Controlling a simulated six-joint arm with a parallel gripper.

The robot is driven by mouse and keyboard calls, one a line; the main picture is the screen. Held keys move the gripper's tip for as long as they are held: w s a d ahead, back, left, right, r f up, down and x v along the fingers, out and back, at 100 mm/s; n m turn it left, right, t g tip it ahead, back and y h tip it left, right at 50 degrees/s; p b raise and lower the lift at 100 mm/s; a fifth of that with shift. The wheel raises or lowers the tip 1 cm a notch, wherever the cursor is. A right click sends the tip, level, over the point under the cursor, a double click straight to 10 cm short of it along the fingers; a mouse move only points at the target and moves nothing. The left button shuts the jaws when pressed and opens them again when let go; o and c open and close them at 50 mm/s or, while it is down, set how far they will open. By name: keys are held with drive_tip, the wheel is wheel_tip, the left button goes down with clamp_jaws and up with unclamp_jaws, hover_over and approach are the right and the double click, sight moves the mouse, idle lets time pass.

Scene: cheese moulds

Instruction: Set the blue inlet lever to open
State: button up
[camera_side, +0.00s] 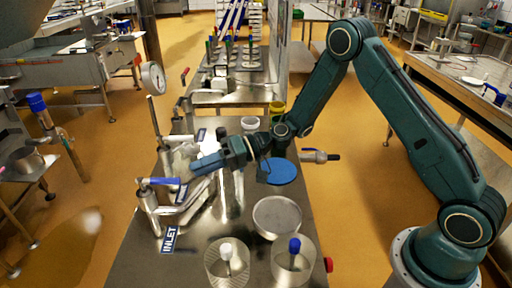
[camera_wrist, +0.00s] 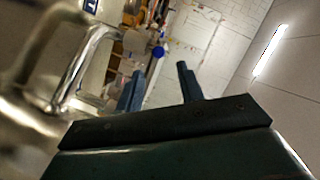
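The blue inlet lever (camera_side: 160,181) sits on top of a metal valve at the left edge of the steel table, above a plate marked INLET (camera_side: 170,240). Its blue handle lies roughly level, pointing right. My gripper (camera_side: 197,165) is to the right of the lever and a little farther back, apart from it and pointing left. In the wrist view my gripper (camera_wrist: 160,80) shows two blue fingers spread apart with nothing between them.
Shiny metal pipes run along the table's left side and show close by in the wrist view (camera_wrist: 85,65). A pressure gauge (camera_side: 153,77) stands behind. A round metal dish (camera_side: 277,215), a blue disc (camera_side: 279,172) and two clear containers are on the table's right and front.

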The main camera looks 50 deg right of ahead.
sight(167, 181)
drive_tip(key=x, duration=0.9)
drive_tip(key=shift+w+a, duration=0.1)
drive_tip(key=shift+a, duration=0.05)
drive_tip(key=shift+c, duration=0.2)
clamp_jaws()
